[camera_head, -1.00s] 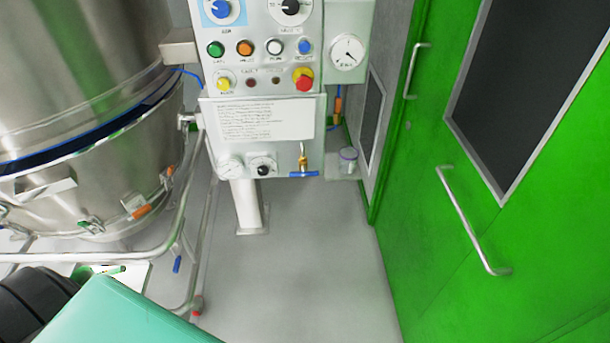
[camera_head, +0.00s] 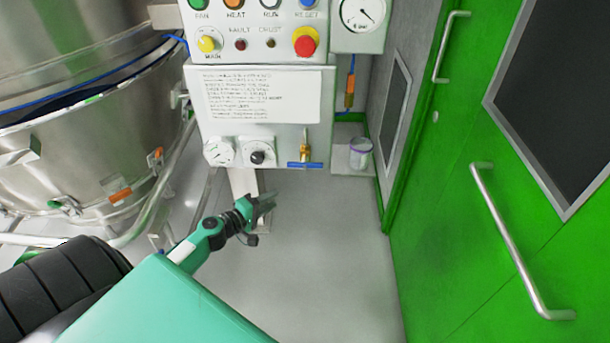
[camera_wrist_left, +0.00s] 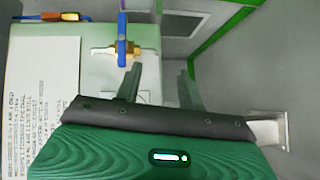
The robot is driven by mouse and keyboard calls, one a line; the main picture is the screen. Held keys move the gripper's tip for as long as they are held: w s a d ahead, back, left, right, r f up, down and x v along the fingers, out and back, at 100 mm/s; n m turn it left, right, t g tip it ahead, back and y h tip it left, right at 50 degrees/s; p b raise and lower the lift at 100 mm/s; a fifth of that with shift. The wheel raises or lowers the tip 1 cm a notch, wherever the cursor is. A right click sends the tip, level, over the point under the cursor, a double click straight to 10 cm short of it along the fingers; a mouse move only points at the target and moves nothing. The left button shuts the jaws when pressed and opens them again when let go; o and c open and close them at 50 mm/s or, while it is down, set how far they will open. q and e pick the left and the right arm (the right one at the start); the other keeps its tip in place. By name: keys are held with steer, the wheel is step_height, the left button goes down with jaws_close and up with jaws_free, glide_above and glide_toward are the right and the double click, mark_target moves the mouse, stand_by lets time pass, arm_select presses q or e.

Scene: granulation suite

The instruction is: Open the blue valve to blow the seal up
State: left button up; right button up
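The blue valve (camera_head: 305,165) is a blue lever on a brass fitting, at the lower right of the control panel. The lever lies crosswise below the brass body in the head view. In the left wrist view the blue lever (camera_wrist_left: 122,38) stands just beyond the left fingertip, with brass on both sides. My left gripper (camera_head: 270,202) is below and left of the valve in the head view, apart from it. In the left wrist view its fingers (camera_wrist_left: 160,72) are spread with nothing between them. My right gripper is not in view.
The panel (camera_head: 262,95) carries buttons, a red emergency stop (camera_head: 305,42), a printed sheet and a small regulator knob (camera_head: 257,157). A jar (camera_head: 360,152) sits on a small shelf right of the valve. A steel vessel (camera_head: 80,165) stands left, green doors right. Floor below is clear.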

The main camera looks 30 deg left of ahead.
arm_select(q)
steer(key=t, duration=0.2)
glide_toward(303, 167)
steer(key=s+a, duration=0.1)
steer(key=s, duration=0.1)
steer(key=h, duration=0.1)
steer(key=shift+n, duration=0.5)
steer(key=x, duration=1.2)
steer(key=shift+w+f, duration=0.1)
steer(key=shift+w, duration=0.45)
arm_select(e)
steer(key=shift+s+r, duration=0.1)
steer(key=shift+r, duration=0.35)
arm_select(q)
jaws_close()
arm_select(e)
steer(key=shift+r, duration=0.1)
